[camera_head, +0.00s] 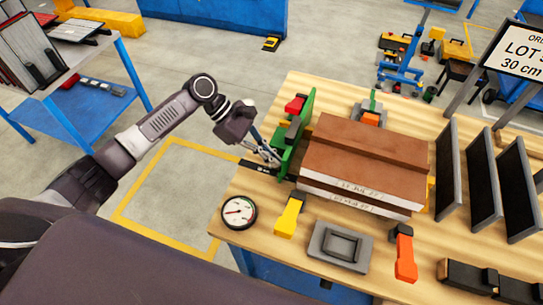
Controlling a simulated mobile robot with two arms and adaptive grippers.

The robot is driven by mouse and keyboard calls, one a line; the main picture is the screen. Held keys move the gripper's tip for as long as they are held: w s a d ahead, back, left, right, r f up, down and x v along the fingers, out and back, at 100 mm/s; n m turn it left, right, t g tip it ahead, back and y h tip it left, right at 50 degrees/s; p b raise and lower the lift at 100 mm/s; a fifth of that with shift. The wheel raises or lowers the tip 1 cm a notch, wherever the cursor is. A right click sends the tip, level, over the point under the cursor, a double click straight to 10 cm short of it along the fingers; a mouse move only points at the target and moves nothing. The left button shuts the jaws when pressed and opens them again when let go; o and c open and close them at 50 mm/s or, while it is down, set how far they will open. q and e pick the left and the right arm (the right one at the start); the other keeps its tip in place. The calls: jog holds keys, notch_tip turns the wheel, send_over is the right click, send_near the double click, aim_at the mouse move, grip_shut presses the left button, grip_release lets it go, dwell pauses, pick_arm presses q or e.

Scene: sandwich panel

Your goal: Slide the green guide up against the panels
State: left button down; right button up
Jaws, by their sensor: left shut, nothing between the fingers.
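The green guide (297,132) stands upright on the wooden table, just left of the stacked panels (362,165). The panels have brown tops and pale, printed front edges. The guide is close to their left side; I cannot tell whether it touches them. My left gripper (272,158) is shut and empty at the left face of the guide, low near the table. Its fingertips are at or very near the guide; contact is unclear. My right gripper is not in view.
A round gauge (239,212), a yellow-handled tool (289,215), a grey block (340,246) and an orange clamp (404,253) lie along the table's front. Dark upright plates (484,180) stand at the right. A sign (517,50) rises behind them.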

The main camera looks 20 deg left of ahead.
aim_at(288, 163)
pick_arm(q)
jog(key=shift+d+r+p, duration=0.2)
jog(key=shift+d+p, duration=0.3)
jog(key=d+p, duration=0.2)
jog(key=d, duration=0.1)
jog(key=shift+s, duration=0.1)
jog(key=shift+d+f, duration=0.1)
jog(key=shift+d, duration=0.15)
jog(key=shift+a, duration=0.1)
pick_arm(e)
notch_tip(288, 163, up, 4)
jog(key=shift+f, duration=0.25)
